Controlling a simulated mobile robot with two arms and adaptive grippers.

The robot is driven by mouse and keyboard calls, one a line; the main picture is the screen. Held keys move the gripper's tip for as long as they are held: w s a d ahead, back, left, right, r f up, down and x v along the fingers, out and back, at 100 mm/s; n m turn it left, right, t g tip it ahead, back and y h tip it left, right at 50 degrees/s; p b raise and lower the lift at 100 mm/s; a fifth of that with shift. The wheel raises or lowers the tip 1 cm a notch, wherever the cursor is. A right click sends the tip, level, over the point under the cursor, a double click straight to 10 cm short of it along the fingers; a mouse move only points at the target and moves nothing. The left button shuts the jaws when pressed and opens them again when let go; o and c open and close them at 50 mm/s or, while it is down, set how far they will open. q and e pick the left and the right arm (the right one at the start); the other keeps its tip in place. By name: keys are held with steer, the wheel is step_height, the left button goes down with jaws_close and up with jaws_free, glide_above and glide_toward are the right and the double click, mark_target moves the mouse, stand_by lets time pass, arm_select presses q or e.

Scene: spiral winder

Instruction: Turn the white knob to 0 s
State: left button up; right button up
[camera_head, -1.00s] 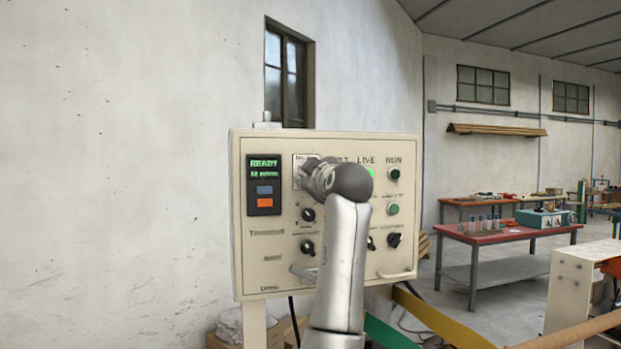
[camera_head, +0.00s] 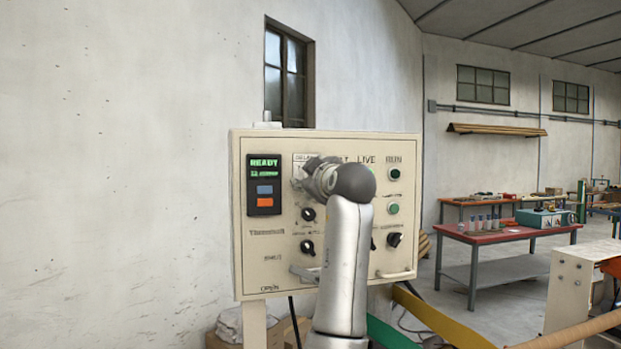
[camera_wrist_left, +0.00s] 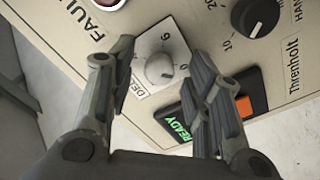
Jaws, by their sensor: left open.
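The white knob (camera_wrist_left: 160,69) sits on a pale dial plate (camera_wrist_left: 180,50) marked with "0", "6" and "DEL…" in the left wrist view. My left gripper (camera_wrist_left: 168,70) is open, with one finger on each side of the knob in that view; I cannot tell whether either finger touches it. In the head view my left gripper (camera_head: 308,175) is at the panel's upper middle, in front of the dial plate, and my wrist hides the knob. The control panel (camera_head: 275,225) is cream coloured. My right gripper is not in view.
A display reading READY (camera_head: 264,163) with blue and orange buttons lies left of the gripper. Black knobs (camera_head: 307,214) sit below it, and green buttons (camera_head: 393,209) to the right. A handle (camera_head: 397,274) sticks out at the lower edge. A red table (camera_head: 510,235) stands farther right.

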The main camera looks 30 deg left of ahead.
arm_select(q)
steer(key=v, duration=1.1)
steer(key=shift+d, duration=0.1)
